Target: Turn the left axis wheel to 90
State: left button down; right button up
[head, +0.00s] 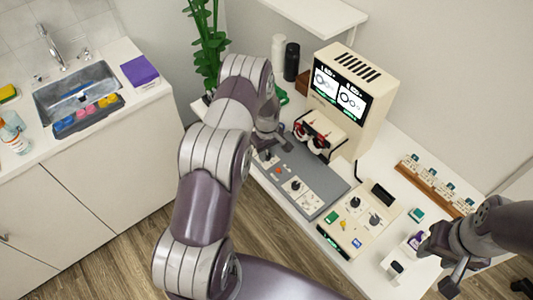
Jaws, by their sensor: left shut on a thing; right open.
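My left gripper (268,142) is down at the far left end of the grey control panel (318,165). It is shut on a small dark knob there, which I take to be the left axis wheel; the fingers mostly hide it, and its setting cannot be read. A second dark knob (295,185) stands on a white plate nearer the panel's front. A cream machine (365,95) with two lit dial screens (340,92) stands behind, with red and black eyepieces (310,136) in front. My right gripper (448,270) is open and empty near the right end of the table.
A cream box with knobs (360,222) sits right of the panel. A wooden rack (432,183) with small items lies behind it. Black and white cylinders (291,62) and a green plant (207,45) stand at the back. A sink counter (75,90) is at the left.

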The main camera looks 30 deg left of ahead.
pick_arm(q)
jog(key=m+b, duration=0.2)
jog(key=m, duration=0.2)
jog(key=shift+m, duration=0.3)
jog(key=shift+d+m+b, duration=0.1)
jog(key=shift+m+b, duration=0.6)
jog(key=shift+m, duration=1.8)
jog(key=c, duration=0.9)
grip_release()
jog(key=shift+r, duration=0.1)
jog(key=shift+s, duration=0.15)
